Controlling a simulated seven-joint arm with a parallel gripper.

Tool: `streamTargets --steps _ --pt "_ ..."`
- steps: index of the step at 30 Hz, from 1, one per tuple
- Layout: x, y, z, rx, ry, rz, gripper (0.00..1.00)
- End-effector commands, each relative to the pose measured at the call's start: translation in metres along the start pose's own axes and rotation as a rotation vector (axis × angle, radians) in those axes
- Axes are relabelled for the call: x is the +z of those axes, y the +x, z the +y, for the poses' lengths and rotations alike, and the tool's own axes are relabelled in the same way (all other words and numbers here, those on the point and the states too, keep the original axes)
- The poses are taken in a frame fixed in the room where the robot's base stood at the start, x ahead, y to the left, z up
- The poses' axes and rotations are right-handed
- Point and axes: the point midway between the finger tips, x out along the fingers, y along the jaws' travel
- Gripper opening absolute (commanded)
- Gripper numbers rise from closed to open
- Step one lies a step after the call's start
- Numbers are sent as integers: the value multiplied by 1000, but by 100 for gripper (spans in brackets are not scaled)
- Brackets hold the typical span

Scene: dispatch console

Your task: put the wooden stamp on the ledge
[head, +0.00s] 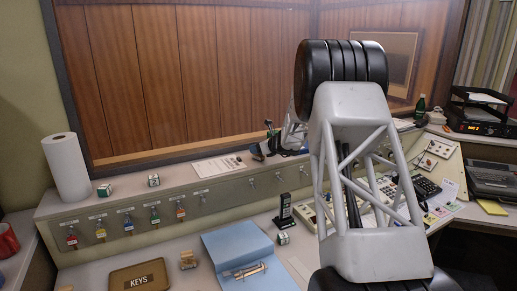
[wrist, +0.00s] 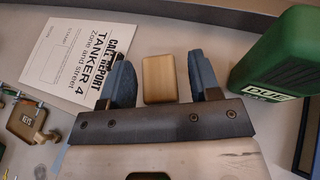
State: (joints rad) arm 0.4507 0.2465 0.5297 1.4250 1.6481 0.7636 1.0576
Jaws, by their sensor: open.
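A tan wooden block, the wooden stamp by its look, shows in the wrist view (wrist: 160,78) between my gripper's blue-grey fingers (wrist: 160,84). A gap shows on both sides of it, so the jaws are open around it. My gripper in the head view (head: 264,150) is low over the long ledge (head: 120,208) at the back. There the stamp is too small and covered to make out clearly. Its underside is hidden, so I cannot see its contact with the ledge.
A call report card (wrist: 80,55) lies beside the left finger; it also lies on the ledge in the head view (head: 215,167). A large green lettered object (wrist: 275,55) stands close to the right finger. A KEYS tray (head: 138,277) and a small wooden object (head: 188,260) are on the desk below.

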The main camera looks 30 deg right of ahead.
Motion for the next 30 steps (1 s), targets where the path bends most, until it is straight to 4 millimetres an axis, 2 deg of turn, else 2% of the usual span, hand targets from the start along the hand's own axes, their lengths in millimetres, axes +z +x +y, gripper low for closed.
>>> streamTargets --steps 5,11,30 --pt "3 -2 0 0 0 0 57" --pt "3 -17 0 -1 -1 0 57" --pt "2 -107 0 -1 1 0 57"
